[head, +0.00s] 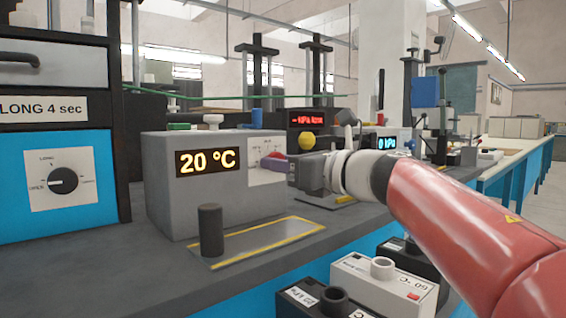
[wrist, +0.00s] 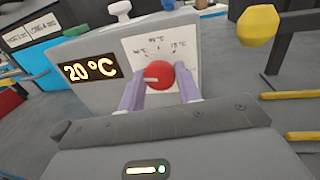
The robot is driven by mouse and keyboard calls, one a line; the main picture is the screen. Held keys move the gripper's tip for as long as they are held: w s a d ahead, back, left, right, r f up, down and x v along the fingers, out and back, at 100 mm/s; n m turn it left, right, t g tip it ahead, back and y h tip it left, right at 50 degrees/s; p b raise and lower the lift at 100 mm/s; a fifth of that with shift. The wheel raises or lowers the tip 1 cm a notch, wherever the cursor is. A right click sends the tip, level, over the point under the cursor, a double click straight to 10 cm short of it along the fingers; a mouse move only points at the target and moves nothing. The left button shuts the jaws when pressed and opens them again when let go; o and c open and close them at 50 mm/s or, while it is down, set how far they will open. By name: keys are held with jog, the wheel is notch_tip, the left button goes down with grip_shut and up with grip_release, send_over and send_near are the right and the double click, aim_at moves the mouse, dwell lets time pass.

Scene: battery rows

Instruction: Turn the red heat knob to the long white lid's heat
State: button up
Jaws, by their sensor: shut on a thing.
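The red heat knob (wrist: 160,75) sits on a white dial plate (wrist: 140,47) on the front of a grey box. My gripper (wrist: 160,88) is shut on the knob, one finger on each side. In the head view my gripper (head: 292,172) reaches the box from the right and hides most of the knob (head: 272,161). The box's display (head: 207,161) reads 20 °C. The long white lid (head: 383,282) belongs to a white box at the bottom, marked 60 °C, with a round white neck and a small red patch. The dial marks are too small to read surely.
A dark cylinder (head: 211,231) stands on a yellow-edged plate (head: 265,243) before the grey box. A yellow knob (head: 306,140) is close behind my gripper. Dark-lidded boxes (head: 320,299) flank the white one. A blue panel with a black dial (head: 63,180) is at left.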

jog(key=shift+f+m+t+p, duration=0.1)
jog(key=shift+m+t+p, duration=0.45)
jog(key=shift+m, duration=3.15)
jog(key=o, duration=1)
jog(key=shift+c, duration=0.2)
jog(key=v, duration=0.7)
jog(key=shift+s+d+f+b, duration=0.2)
jog(key=shift+s+d+b, duration=0.1)
